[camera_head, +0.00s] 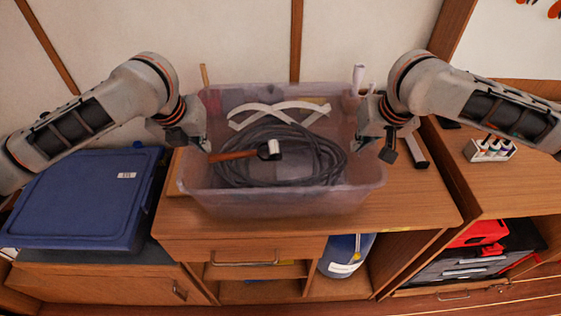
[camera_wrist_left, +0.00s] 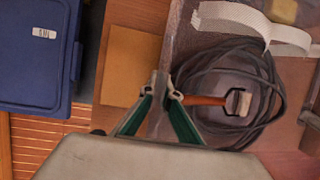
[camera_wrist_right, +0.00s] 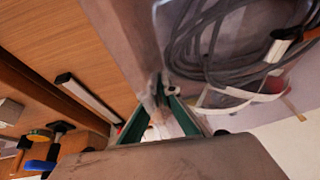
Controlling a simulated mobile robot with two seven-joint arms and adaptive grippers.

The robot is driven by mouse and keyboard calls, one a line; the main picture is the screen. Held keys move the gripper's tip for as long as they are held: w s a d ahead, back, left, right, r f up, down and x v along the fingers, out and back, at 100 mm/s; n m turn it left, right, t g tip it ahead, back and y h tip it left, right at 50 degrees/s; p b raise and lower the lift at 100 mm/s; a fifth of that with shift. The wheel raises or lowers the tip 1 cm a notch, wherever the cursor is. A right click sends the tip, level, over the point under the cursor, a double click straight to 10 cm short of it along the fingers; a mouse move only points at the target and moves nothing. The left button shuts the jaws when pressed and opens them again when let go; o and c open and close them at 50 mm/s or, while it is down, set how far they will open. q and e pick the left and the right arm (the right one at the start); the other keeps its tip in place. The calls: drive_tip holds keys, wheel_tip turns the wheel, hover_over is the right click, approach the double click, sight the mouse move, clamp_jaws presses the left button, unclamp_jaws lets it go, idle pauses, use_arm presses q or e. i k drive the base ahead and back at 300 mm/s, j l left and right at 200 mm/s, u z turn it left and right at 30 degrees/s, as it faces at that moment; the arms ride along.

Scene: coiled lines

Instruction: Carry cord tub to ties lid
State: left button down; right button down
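The cord tub (camera_head: 275,203) is a translucent, pinkish bin at the middle of the wooden counter. It holds a dark coiled cord (camera_head: 305,172), white straps and a wooden-handled tool. My left gripper (camera_head: 205,146) is at its left wall, and in the left wrist view its fingers (camera_wrist_left: 165,92) close on the rim. My right gripper (camera_head: 357,148) is at its right wall, its fingers (camera_wrist_right: 163,92) also closed on the rim. I cannot tell whether the tub touches the counter. A blue lid (camera_head: 85,195) with a small white label, too small to read, lies left of the counter.
A bottle (camera_head: 358,78) stands behind the tub's right side. A dark-and-white bar (camera_head: 416,148) lies right of the tub. A white rack (camera_head: 490,149) stands on the right-hand surface. Bare counter (camera_head: 410,200) shows at the front right. The blue lid's top is clear.

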sight(79, 192)
drive_tip(key=j, duration=2.85)
